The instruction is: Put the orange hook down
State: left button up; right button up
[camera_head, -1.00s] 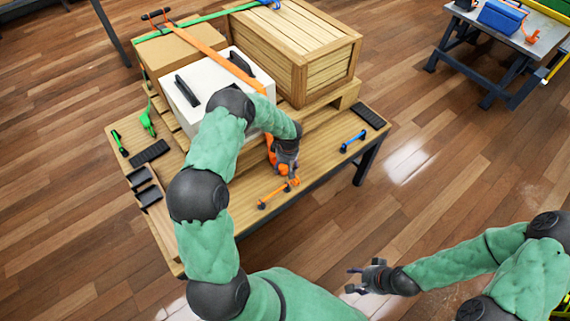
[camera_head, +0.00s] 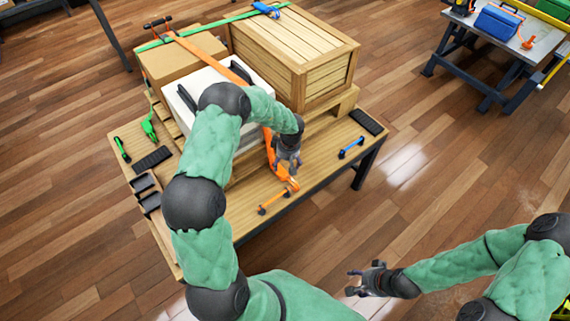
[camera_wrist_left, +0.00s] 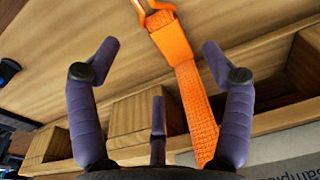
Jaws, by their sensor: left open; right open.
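The orange hook (camera_head: 291,183) is at the lower end of the orange strap (camera_head: 268,145), at the table top near its front edge. In the left wrist view the hook (camera_wrist_left: 153,12) shows at the top edge, partly cut off, with the strap (camera_wrist_left: 190,95) running down from it. My left gripper (camera_head: 287,166) is open just behind and above the hook. Its spread fingers (camera_wrist_left: 160,52) hold nothing, and the hook lies beyond their tips. My right gripper (camera_head: 356,283) is open and empty, off the table at the lower right.
The strap crosses the white case (camera_head: 208,78) and the cardboard box (camera_head: 165,62). A wooden crate (camera_head: 325,75) stands behind. An orange-handled bar (camera_head: 274,203) lies close to the hook; a blue one (camera_head: 352,147) lies right. Bare table (camera_head: 240,210) shows at the front left.

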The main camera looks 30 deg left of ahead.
pick_arm(q)
jog(key=r+p, duration=0.1)
jog(key=r, duration=0.3)
jog(key=r+p, duration=0.1)
jog(key=r, duration=0.1)
jog(key=shift+s+d+p, duration=0.1)
jog(key=shift+d+p, duration=0.2)
jog(key=shift+f, duration=0.1)
